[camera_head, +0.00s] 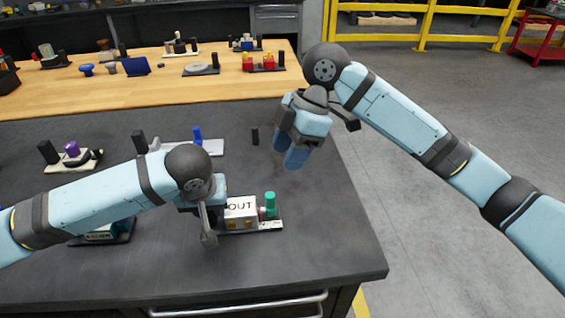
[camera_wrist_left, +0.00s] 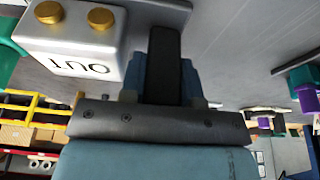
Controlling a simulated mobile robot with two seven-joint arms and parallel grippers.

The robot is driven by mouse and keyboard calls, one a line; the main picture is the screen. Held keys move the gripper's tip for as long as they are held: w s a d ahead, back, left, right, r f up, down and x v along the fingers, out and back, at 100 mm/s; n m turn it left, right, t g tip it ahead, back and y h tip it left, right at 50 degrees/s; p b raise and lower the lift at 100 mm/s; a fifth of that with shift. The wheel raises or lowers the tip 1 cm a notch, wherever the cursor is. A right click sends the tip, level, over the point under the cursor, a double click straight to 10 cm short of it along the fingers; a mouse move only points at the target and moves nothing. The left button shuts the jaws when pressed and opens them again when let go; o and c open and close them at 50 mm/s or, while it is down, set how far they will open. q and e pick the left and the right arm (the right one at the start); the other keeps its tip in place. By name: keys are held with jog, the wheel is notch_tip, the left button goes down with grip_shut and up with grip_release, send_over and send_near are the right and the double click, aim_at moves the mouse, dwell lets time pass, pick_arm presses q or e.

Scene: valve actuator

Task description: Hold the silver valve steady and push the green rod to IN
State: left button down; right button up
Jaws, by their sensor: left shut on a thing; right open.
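The silver valve (camera_head: 241,210) is a pale box marked OUT with gold knobs, on a flat base (camera_head: 262,226) near the table's front right. The green rod (camera_head: 270,203) stands upright at its right end, with a gap to the box. My left gripper (camera_head: 212,208) is at the valve's left end, its fingertips partly hidden by the wrist. In the left wrist view it is shut on a black post (camera_wrist_left: 165,60) beside the valve (camera_wrist_left: 70,40). My right gripper (camera_head: 296,158) is open and empty, above and behind the green rod, fingers pointing down.
Other valve units stand on the dark table (camera_head: 330,240): a purple one (camera_head: 71,149) at left, a blue one (camera_head: 197,134) behind my left arm, and one partly under that arm. Table right of the rod is clear.

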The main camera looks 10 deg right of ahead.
pick_arm(q)
jog(key=shift+s+f, duration=0.1)
jog(key=shift+f, duration=0.15)
jog(key=c, duration=1.1)
grip_release()
jog(key=shift+c, duration=0.2)
jog(key=o, duration=0.4)
jog(key=shift+c, duration=0.2)
jog(key=shift+r, duration=0.1)
